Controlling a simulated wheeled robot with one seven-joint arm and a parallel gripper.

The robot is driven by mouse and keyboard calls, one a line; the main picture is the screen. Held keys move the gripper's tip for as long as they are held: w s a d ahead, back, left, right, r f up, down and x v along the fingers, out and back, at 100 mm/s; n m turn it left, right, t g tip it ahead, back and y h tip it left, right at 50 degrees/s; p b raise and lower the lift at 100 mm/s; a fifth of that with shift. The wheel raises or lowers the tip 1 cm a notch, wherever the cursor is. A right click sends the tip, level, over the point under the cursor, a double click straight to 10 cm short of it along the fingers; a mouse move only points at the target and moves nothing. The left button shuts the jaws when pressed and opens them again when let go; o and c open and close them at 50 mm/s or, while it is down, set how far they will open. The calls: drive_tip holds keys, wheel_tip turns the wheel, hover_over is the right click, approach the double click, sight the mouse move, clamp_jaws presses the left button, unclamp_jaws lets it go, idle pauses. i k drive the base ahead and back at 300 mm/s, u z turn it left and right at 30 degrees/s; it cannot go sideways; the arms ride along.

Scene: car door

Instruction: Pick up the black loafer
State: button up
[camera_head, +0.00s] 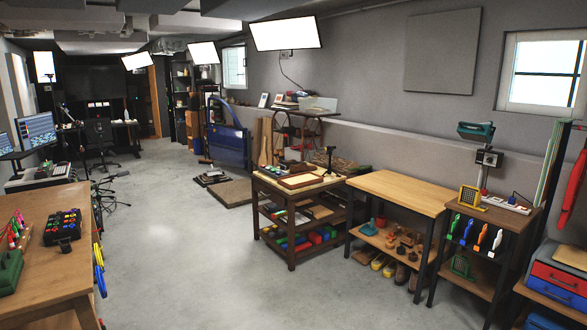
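I cannot make out a black loafer for certain. Several shoes stand in a row on the floor under the light wooden table at the right. Two are yellowish (379,261). Those to their right look brown (402,273) to dark, but they are small and partly in shadow under the table's lower shelf. My gripper is not in view.
The light wooden table (394,188) has a lower shelf with small orange and brown items. A brown shelved cart (292,262) stands left of it. A workbench (40,283) is at the near left. The grey floor (170,265) between is open.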

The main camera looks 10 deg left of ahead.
sight(292, 163)
drive_tip(key=k, duration=0.55)
drive_tip(key=u, duration=0.4)
drive_tip(key=i, duration=1.45)
drive_tip(key=u, duration=0.55)
drive_tip(key=i, duration=2.55)
drive_tip(key=u, duration=0.25)
drive_tip(key=i, duration=4.9)
drive_tip(key=z, duration=0.55)
drive_tip(key=i, duration=1.15)
drive_tip(key=z, duration=1.35)
drive_tip(key=i, duration=0.8)
drive_tip(key=z, duration=0.95)
